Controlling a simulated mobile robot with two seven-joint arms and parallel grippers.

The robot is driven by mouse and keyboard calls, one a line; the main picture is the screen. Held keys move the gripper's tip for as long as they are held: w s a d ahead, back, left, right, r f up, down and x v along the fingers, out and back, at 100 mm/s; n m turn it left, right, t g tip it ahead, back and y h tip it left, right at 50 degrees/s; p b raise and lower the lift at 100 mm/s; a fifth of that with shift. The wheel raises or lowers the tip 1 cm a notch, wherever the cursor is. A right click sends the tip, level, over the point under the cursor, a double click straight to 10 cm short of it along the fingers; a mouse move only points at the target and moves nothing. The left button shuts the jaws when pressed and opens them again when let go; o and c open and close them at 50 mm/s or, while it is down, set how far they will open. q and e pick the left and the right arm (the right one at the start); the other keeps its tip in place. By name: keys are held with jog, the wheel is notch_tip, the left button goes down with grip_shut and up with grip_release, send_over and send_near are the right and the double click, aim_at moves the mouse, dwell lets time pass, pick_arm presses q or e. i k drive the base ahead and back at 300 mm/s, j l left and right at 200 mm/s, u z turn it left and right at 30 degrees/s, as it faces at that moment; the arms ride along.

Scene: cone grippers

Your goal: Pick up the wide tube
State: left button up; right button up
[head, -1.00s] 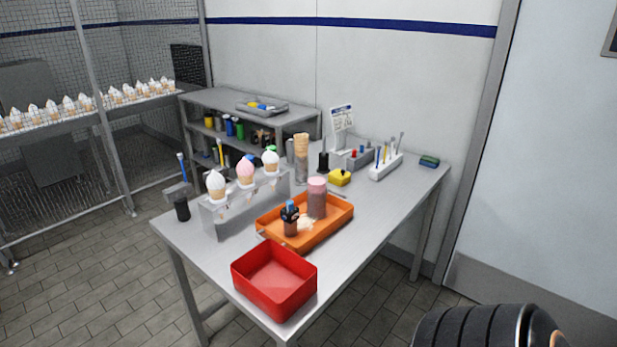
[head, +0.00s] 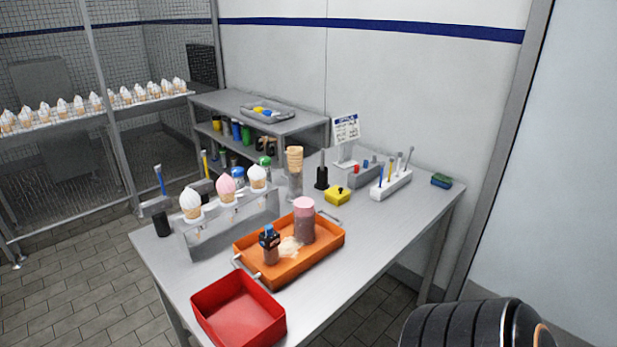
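A wide tube (head: 304,222), a clear cylinder with a pink top and darker brownish contents, stands upright in the orange tray (head: 328,242) on the grey table. A smaller bottle (head: 270,246) with a dark top and brownish lower part stands in the same tray, to the left of the tube. A pale spill or heap lies between them. Neither of my grippers shows in the head view. Only a dark ribbed part of my own arm shows at the bottom right.
A red bin (head: 238,312) sits at the table's near corner. A grey cone rack (head: 232,225) stands left of the tray. The table's right front is clear.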

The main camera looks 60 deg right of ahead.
aim_at(303, 230)
jog(key=k+l, duration=0.1)
jog(key=l, duration=0.85)
jog(key=k+l, duration=0.15)
jog(key=l, duration=0.75)
jog(key=k+u, duration=0.05)
